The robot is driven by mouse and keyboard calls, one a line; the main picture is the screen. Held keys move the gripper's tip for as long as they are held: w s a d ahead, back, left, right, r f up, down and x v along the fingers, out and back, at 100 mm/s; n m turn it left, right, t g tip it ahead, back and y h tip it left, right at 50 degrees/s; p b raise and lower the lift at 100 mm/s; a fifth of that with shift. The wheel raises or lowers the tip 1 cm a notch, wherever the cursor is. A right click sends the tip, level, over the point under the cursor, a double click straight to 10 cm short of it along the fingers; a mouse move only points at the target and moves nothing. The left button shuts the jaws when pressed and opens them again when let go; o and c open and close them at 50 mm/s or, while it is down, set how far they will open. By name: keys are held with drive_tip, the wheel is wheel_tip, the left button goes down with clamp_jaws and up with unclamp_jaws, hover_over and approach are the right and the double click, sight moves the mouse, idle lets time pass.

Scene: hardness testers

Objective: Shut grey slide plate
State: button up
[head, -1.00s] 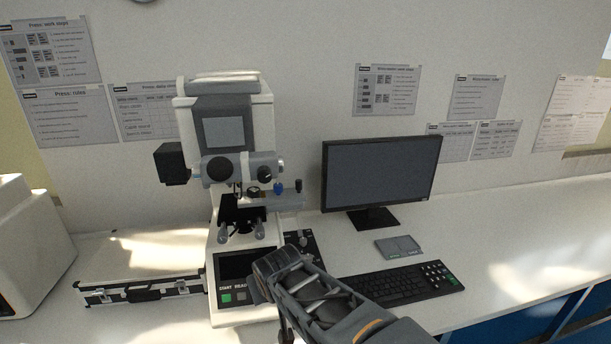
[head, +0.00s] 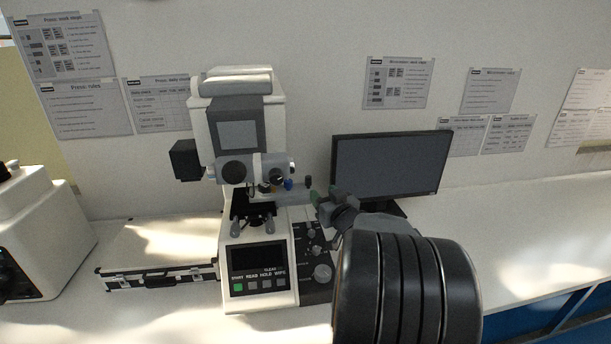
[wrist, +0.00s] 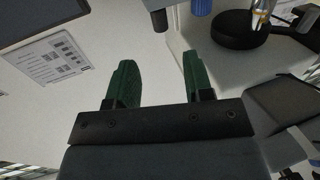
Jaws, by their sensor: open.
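The grey slide plate (head: 298,198) sticks out to the right from the white hardness tester (head: 262,292), at mid height below the turret. My gripper (head: 322,196) is open and empty, with green fingertips close to the plate's right end. From the head view I cannot tell whether a finger touches the plate. In the wrist view my gripper (wrist: 157,78) shows two separate green fingers with nothing between them. A blue knob (wrist: 201,7) and a dark cylinder (wrist: 158,20) of the tester show beyond them. I cannot make out the plate clearly there.
A monitor (head: 390,172) stands close behind my arm on the right. A control panel with knobs (head: 316,262) lies under the gripper. A silver-edged case (head: 160,279) and another white machine (head: 40,245) are at left. The bench at far right (head: 530,235) is clear.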

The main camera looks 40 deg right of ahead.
sight(310, 180)
drive_tip(key=w, duration=0.4)
drive_tip(key=w+d+p, duration=0.1)
drive_tip(key=w, duration=0.2)
drive_tip(key=w+d+p, duration=0.1)
drive_tip(key=w, duration=0.3)
drive_tip(key=shift+w, duration=0.35)
drive_tip(key=shift+c, duration=0.2)
clamp_jaws()
